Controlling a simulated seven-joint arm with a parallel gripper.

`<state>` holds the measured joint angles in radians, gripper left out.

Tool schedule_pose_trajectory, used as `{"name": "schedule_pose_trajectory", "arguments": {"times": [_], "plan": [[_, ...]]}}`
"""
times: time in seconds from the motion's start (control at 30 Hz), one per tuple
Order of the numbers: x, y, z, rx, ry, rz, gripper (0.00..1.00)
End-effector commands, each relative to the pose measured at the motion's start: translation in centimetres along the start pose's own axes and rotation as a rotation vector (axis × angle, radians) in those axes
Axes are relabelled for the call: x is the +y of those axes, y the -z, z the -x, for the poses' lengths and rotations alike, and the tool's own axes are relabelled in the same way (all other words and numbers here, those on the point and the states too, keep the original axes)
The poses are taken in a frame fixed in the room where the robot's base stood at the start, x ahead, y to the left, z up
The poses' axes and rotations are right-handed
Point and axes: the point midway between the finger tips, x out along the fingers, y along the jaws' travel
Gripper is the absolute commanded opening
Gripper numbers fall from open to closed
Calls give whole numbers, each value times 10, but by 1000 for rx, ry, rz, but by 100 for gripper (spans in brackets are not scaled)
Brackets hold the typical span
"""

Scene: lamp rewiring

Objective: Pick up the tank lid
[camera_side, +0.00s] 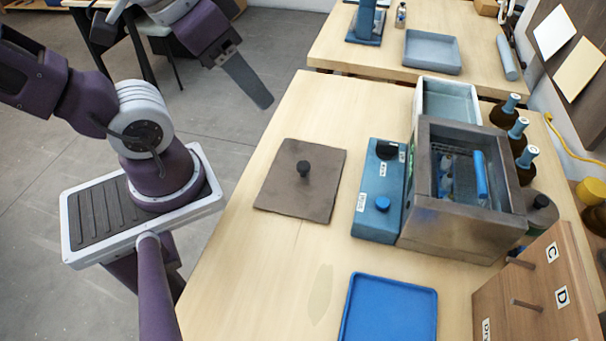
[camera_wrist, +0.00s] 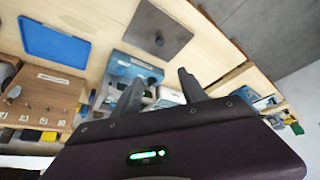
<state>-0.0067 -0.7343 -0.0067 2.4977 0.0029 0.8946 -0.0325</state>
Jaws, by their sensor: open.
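The tank lid, a flat brown square plate with a dark round knob, lies on the wooden table in the side view (camera_side: 285,190). It also shows near the top of the wrist view (camera_wrist: 160,32). My gripper (camera_side: 255,92) is raised at the upper left of the side view, apart from the lid. In the wrist view its two fingers (camera_wrist: 160,78) stand apart with nothing held between them. The open-topped tank (camera_side: 440,228) stands to the right of the lid, with a blue cylinder and other items inside.
A blue control box (camera_side: 379,215) stands between lid and tank. A pale bin (camera_side: 447,90) and brown bottles (camera_side: 517,135) stand behind and beside the tank. The table around the lid is clear.

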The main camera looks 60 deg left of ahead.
Motion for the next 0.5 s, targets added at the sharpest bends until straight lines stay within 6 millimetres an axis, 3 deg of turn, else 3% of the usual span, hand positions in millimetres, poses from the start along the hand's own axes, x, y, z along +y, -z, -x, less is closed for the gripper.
{"name": "schedule_pose_trajectory", "arguments": {"times": [0.07,0.23,0.4,0.5], "plan": [[-3,8,-15,-55,41,138,50],[-15,26,-84,-224,203,755,50],[-16,23,-147,-337,326,1284,50],[-13,20,-164,-370,364,1448,50]]}}
